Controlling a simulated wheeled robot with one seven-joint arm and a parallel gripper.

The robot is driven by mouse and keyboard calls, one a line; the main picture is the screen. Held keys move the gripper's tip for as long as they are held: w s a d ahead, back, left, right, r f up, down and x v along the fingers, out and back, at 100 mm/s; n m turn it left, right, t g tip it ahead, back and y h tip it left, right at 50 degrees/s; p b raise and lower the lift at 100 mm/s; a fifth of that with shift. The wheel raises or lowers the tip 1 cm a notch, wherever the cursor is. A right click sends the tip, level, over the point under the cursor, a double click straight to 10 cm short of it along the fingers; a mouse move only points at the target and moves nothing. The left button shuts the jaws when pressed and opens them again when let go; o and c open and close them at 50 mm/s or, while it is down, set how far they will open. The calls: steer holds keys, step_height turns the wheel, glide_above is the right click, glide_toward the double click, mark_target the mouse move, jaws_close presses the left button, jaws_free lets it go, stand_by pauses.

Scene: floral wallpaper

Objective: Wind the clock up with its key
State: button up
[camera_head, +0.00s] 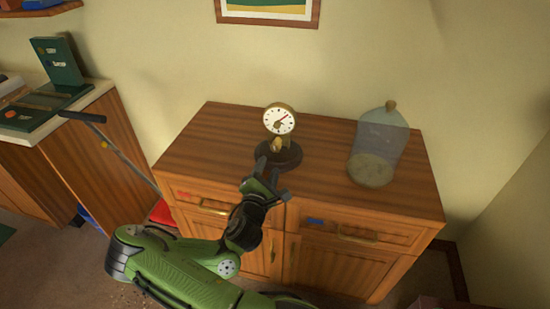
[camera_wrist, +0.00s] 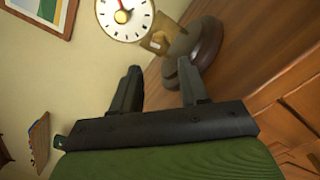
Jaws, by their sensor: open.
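The clock (camera_head: 280,120) has a white face with a red hand and stands upright on a dark round base on top of the wooden cabinet. Its face also shows at the top of the wrist view (camera_wrist: 124,14). A brass key (camera_head: 276,144) sits on the front of the clock below the face; it also shows in the wrist view (camera_wrist: 158,40). My gripper (camera_head: 271,172) is in front of the clock's base, at its lower left. In the wrist view my gripper (camera_wrist: 160,80) has its two fingers apart with nothing between them, short of the key.
A glass dome (camera_head: 380,145) stands on the right of the cabinet top (camera_head: 330,165). The cabinet has drawers with brass handles (camera_head: 357,235). A lower cabinet with a green box (camera_head: 58,66) is at the left. Open cabinet top lies left of the clock.

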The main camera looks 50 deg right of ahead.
mark_target(275, 149)
steer(key=p+x, duration=0.2)
steer(key=x, duration=0.7)
steer(key=shift+d+r+p, duration=0.15)
steer(key=shift+d+p, duration=0.15)
steer(key=shift+p, duration=0.1)
steer(key=shift+w+d, duration=0.25)
steer(key=shift+d, duration=0.2)
steer(key=c, duration=0.8)
steer(key=shift+o, duration=0.2)
steer(key=shift+f+m+b, duration=0.25)
steer(key=shift+m+b, duration=0.35)
steer(key=shift+r, duration=0.1)
steer(key=o, duration=0.8)
steer(key=shift+c, duration=0.2)
steer(key=shift+a, duration=0.1)
